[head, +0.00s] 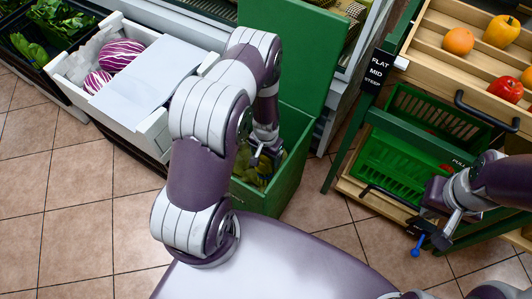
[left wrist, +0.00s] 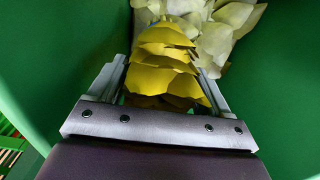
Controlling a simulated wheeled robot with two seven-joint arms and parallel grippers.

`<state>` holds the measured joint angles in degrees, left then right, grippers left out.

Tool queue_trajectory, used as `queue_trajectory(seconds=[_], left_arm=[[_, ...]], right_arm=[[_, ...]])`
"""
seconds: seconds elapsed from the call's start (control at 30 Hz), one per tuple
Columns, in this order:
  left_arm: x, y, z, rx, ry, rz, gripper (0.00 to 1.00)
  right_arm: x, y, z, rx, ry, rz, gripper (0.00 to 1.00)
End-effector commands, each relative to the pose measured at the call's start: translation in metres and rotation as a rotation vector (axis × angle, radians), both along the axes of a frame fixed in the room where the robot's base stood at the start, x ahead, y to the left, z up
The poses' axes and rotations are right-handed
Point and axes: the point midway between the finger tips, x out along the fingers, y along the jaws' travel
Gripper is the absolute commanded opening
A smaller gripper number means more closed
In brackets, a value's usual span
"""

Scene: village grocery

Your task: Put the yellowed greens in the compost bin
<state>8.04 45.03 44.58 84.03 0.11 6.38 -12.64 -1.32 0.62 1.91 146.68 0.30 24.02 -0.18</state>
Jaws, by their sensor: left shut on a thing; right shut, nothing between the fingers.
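The green compost bin (head: 291,178) stands in the middle of the head view with its lid (head: 285,55) raised. My left gripper (head: 262,158) reaches down into its opening. In the left wrist view the left gripper (left wrist: 163,85) is shut on a bunch of yellowed greens (left wrist: 165,62), with green bin walls on both sides. Paler yellowish leaves (left wrist: 220,35) lie beyond the bunch in the bin. Leaves in the bin also show in the head view (head: 250,177), partly hidden by my left arm. My right gripper (head: 440,228) is shut and empty at the right.
A white drawer (head: 150,122) with purple-striped vegetables (head: 118,54) and a pale sheet is left of the bin. A dark crate of greens (head: 57,22) is further left. Tiled floor is clear at the left.

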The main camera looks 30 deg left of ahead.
Motion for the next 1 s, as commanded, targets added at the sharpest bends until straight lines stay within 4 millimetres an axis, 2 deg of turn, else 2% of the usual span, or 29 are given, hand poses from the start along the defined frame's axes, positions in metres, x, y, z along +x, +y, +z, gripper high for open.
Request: queue_trajectory(seconds=[0.3,0.33,0.37,0.4,0.67,0.77,1.0], left_arm=[[0.001,0.0,-0.001,0.0,-0.001,0.0,0.12],[0.001,0.0,-0.001,0.0,-0.001,0.0,0.85],[0.001,0.0,-0.001,0.0,-0.001,0.0,0.95],[0.001,0.0,-0.001,0.0,-0.001,0.0,1.0],[0.001,0.0,0.004,0.0,-0.002,0.0,1.0],[0.002,0.0,0.025,0.001,-0.005,0.0,1.0],[0.001,0.0,0.09,0.001,-0.005,0.0,1.0]], right_arm=[[0.0,0.0,-0.001,0.0,0.0,0.0,0.0],[0.0,0.0,-0.001,0.0,0.0,0.0,0.0],[0.0,0.0,-0.001,0.0,0.0,0.0,0.0],[0.0,0.0,-0.001,0.0,0.0,0.0,0.0],[0.0,0.0,0.002,0.0,0.0,0.0,0.0],[0.0,0.0,0.009,0.0,0.0,0.0,0.0],[0.0,0.0,0.027,0.0,0.0,0.0,0.0]])
